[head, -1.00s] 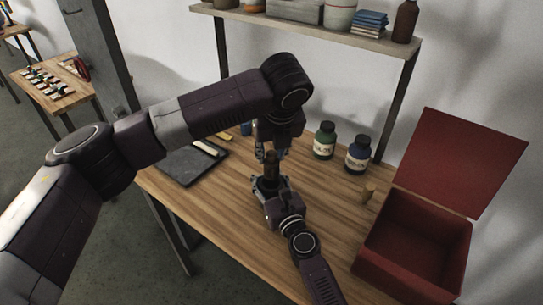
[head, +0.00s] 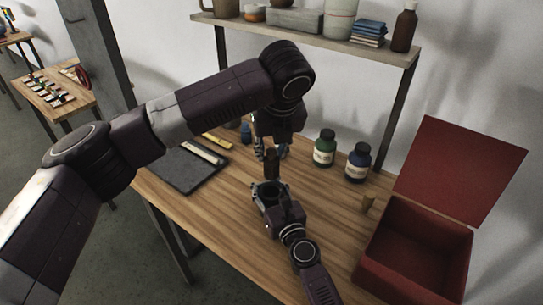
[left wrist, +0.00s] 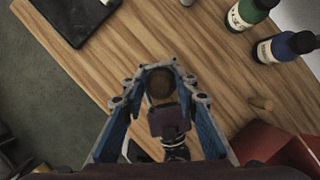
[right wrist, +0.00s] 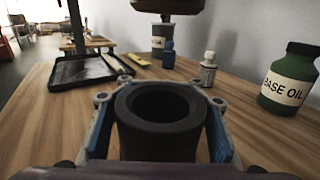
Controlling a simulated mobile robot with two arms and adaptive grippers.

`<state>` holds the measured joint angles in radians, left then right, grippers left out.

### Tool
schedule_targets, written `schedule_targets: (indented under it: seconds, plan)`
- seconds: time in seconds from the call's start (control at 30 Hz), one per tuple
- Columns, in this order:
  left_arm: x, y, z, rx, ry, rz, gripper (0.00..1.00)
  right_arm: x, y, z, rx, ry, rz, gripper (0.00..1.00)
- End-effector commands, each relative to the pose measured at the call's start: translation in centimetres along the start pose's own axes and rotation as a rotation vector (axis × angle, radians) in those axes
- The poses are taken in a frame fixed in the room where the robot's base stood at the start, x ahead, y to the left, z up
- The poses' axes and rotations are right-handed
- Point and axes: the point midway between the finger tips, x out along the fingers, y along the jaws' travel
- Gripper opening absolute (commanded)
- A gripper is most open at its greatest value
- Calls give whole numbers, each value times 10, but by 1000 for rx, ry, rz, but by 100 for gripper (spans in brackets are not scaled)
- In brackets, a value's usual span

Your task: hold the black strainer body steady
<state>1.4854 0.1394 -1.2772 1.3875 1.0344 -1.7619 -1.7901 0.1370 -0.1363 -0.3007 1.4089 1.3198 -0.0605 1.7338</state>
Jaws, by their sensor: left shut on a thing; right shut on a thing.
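The black strainer body (right wrist: 160,108) is a thick-walled dark cylinder with an open round mouth, upright in the right wrist view. My right gripper (right wrist: 160,125) is shut around it, a finger on each side; in the head view this gripper (head: 268,193) is low over the table. My left gripper (head: 271,150) points down above it, shut on a dark brown cylindrical piece (head: 271,165). The piece's round end shows between the fingers in the left wrist view (left wrist: 160,84). Its underside (right wrist: 165,6) hangs above and behind the strainer mouth, apart from it. The strainer's base is hidden.
Green (head: 324,148) and blue (head: 358,162) bottles stand behind on the table (head: 215,215). A small wooden peg (head: 368,204) stands by the open red box (head: 415,250). A dark tray (head: 188,165) lies left. The table's front left is clear.

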Motion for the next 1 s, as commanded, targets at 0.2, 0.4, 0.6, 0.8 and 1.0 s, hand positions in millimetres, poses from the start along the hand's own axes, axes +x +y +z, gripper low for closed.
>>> schedule_targets:
  seconds: [0.2,0.4,0.6,0.8,1.0]
  plan:
    - [-2,0,1,0,1,0,0,0,0,0,0,1,0,0]
    - [-2,0,1,0,1,0,0,0,0,0,0,1,0,43]
    - [-2,0,1,0,1,-1,0,0,0,0,0,0,0,66]
    - [-2,0,1,0,1,-1,0,0,0,0,0,0,0,66]
    - [-2,0,1,0,1,-1,0,-5,1,-1,3,1,0,66]
